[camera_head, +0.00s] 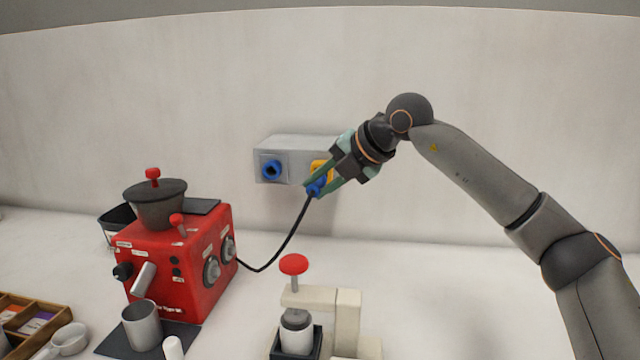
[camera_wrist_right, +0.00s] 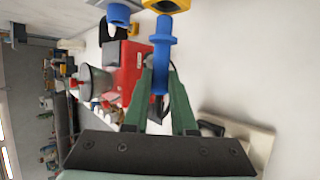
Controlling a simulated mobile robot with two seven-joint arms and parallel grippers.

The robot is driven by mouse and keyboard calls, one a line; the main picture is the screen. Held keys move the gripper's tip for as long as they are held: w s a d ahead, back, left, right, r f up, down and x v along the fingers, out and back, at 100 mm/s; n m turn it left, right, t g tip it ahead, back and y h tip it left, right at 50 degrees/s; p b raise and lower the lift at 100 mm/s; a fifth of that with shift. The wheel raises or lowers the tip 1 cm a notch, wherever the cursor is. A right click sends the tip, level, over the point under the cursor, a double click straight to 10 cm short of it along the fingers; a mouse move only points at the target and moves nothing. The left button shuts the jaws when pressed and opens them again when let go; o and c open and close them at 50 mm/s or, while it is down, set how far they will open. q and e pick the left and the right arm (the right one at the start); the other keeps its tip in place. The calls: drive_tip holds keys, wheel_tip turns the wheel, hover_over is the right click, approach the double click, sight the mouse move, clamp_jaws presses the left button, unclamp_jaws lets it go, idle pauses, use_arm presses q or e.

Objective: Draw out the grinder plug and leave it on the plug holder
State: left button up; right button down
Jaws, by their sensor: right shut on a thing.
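My right gripper (camera_head: 318,186) is shut on a blue plug (camera_head: 314,190), in front of the wall box. A black cable runs from the plug down to the red grinder (camera_head: 185,265). The wrist view shows the plug (camera_wrist_right: 162,45) between my green fingertips (camera_wrist_right: 160,78), its far end close to a yellow ring-like part (camera_wrist_right: 168,5). I cannot tell whether they touch. In the head view this yellow part (camera_head: 322,168) is on the box's right, partly hidden by my gripper; it may be the plug holder. A blue socket (camera_head: 271,170) on the box's left is empty. My left gripper is out of view.
The grey box (camera_head: 290,148) is on the white wall. Below my gripper stands a cream press-like stand (camera_head: 347,310) with a red knob (camera_head: 293,264). A metal cup (camera_head: 142,325) and a wooden tray (camera_head: 60,324) are at lower left. The wall above the box is clear.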

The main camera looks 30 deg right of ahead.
sight(321, 179)
use_arm(q)
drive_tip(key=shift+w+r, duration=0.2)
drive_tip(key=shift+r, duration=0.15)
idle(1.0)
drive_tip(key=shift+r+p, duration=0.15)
drive_tip(key=shift+p, duration=0.15)
use_arm(e)
drive_tip(key=shift+w+d+r, duration=0.1)
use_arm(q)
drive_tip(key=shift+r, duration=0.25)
use_arm(e)
drive_tip(key=shift+w+d, duration=0.15)
drive_tip(key=shift+w, duration=0.1)
use_arm(q)
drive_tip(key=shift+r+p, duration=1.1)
drive_tip(key=shift+p, duration=0.25)
use_arm(e)
drive_tip(key=shift+w+d, duration=0.85)
drive_tip(key=shift+w, duration=0.2)
drive_tip(key=c, duration=0.7)
unclamp_jaws()
drive_tip(key=shift+o, duration=0.2)
